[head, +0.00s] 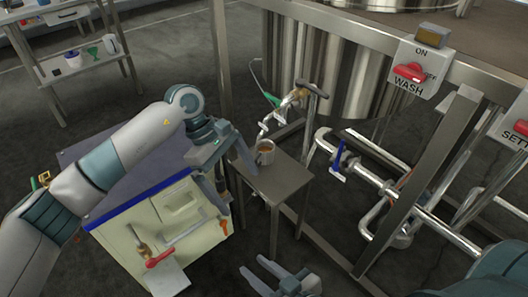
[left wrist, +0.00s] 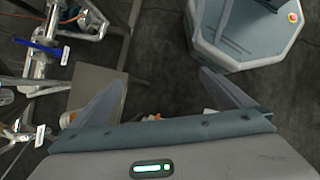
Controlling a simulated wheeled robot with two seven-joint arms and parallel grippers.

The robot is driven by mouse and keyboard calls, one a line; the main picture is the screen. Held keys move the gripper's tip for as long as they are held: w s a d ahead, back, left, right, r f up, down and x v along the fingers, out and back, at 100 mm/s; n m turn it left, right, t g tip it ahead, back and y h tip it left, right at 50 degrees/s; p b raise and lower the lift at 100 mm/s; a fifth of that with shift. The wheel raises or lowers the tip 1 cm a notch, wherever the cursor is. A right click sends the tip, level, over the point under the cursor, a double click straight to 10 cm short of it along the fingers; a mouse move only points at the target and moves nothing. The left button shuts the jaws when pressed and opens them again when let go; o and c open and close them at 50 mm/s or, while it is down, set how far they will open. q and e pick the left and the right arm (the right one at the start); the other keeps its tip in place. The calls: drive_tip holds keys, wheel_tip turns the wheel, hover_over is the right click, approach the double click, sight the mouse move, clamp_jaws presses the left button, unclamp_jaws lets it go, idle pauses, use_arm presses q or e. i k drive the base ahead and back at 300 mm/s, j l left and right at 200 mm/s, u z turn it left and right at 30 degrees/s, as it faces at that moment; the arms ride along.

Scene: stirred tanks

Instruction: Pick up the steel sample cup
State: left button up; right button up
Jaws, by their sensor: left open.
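The steel sample cup (head: 265,152) stands upright on a small steel side table (head: 285,180), below and close to a thin bent spout. Its inside looks brown. My left gripper (head: 241,192) is open and empty, just left of and nearer than the cup, with one finger close beside it in the picture; I cannot tell whether they touch. My right gripper (head: 252,264) is low at the bottom middle, fingers apart and empty.
A sampling valve (head: 298,97) and steel pipes with a blue handle (head: 338,160) are right of the cup. A steel frame post (head: 221,60) rises behind. A cream cabinet (head: 180,215) with red and orange handles stands left. A WASH switch box (head: 412,75) is upper right.

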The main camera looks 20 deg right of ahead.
sight(265, 147)
drive_tip(key=i+l, duration=0.6)
drive_tip(key=i, duration=0.2)
